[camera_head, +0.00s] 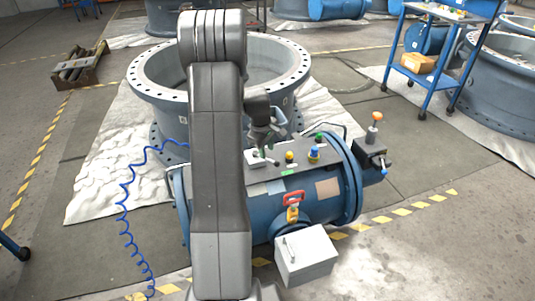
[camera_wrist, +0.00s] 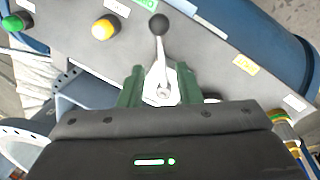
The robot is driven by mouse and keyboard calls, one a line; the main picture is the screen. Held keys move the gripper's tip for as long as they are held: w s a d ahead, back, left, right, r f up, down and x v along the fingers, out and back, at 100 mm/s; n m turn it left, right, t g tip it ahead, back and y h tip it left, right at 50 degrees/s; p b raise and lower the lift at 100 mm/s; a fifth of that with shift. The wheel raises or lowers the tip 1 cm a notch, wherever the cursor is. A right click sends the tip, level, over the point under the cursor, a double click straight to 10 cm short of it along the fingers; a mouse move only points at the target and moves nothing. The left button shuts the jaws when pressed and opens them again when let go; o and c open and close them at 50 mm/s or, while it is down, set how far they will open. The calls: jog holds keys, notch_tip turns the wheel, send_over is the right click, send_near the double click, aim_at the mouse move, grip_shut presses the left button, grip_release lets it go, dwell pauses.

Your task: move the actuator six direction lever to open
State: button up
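The actuator is a blue horizontal cylinder (camera_head: 335,195) with a grey control panel (camera_head: 325,172) on top. The direction lever (camera_wrist: 160,55) has a metal shaft and a black ball knob (camera_wrist: 159,24). In the wrist view it points up the picture, away from my gripper. My gripper (camera_wrist: 160,72) is open, with a green finger on each side of the lever's lower shaft and gaps visible on both sides. The knob lies beyond the fingertips. In the head view my gripper (camera_head: 264,148) is low over the panel's left part, and my arm hides some of the actuator.
The panel also carries a yellow button (camera_wrist: 102,29), a green button (camera_wrist: 14,22) and a blue knob (camera_head: 314,153). A large flanged ring (camera_head: 155,100) stands behind.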

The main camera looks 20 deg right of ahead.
aim_at(268, 159)
notch_tip(268, 159, up, 9)
jog(key=s+a+p, duration=0.1)
jog(key=shift+a+r, duration=0.15)
jog(key=shift+a, duration=0.1)
jog(key=f, duration=0.4)
jog(key=w+d+f+b, duration=0.1)
jog(key=f, duration=0.4)
jog(key=d+f+b, duration=0.1)
jog(key=f, duration=0.3)
jog(key=shift+w+f, duration=0.2)
jog(key=shift+f, duration=0.1)
jog(key=shift+r, duration=0.1)
jog(key=shift+f+b, duration=0.25)
jog(key=shift+b, duration=0.1)
jog(key=shift+s+a+r+m+b, duration=0.15)
jog(key=shift+a+m+b, duration=0.25)
jog(key=shift+m, duration=0.5)
dwell(0.5)
dwell(0.5)
